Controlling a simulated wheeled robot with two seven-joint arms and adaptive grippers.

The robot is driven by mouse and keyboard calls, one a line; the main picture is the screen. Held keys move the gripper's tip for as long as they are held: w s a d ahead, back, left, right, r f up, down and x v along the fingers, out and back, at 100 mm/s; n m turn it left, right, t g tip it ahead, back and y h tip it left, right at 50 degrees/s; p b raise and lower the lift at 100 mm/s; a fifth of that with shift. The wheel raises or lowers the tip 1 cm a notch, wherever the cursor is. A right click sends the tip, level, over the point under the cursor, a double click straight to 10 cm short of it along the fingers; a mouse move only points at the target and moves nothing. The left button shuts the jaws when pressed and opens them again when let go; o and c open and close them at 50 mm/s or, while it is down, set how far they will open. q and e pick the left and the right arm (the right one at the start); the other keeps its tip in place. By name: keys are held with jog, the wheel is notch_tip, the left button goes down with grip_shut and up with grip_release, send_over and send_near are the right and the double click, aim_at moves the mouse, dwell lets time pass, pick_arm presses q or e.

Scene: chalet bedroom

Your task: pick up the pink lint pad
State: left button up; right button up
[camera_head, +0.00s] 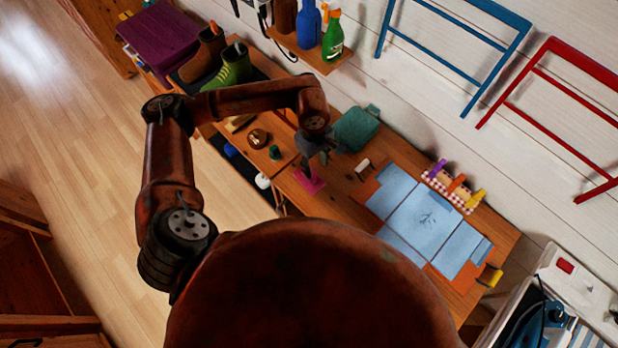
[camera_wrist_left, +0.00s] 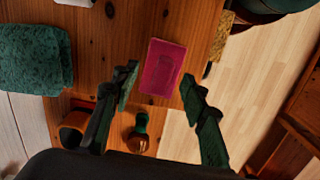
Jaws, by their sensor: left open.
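The pink lint pad (camera_head: 311,182) lies flat on the wooden bench near its front edge. In the left wrist view the pink lint pad (camera_wrist_left: 163,66) shows as a bright rectangle just beyond and between my fingertips. My left gripper (camera_head: 318,153) is above the bench by the pad, and its fingers hide part of the pad in the head view. In the left wrist view my left gripper (camera_wrist_left: 159,82) is open, with nothing between its fingers. My right gripper is not in view.
A folded green cloth (camera_head: 356,129) lies behind the gripper on the bench (camera_head: 345,203). A small brush (camera_head: 362,168) and blue folded cloth (camera_head: 430,215) lie to the right. Wall racks hang above.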

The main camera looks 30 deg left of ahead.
pick_arm(q)
jog(key=shift+w+a+y, duration=0.25)
jog(key=shift+a+y, duration=0.05)
jog(key=shift+a, duration=0.5)
jog(key=shift+a+f, duration=0.15)
jog(key=shift+f, duration=0.25)
jog(key=f, duration=0.3)
jog(key=f+p, duration=0.1)
jog(key=f, duration=0.3)
jog(key=shift+s+a, duration=0.2)
jog(key=shift+r, duration=0.1)
jog(key=shift+c, duration=0.2)
grip_shut()
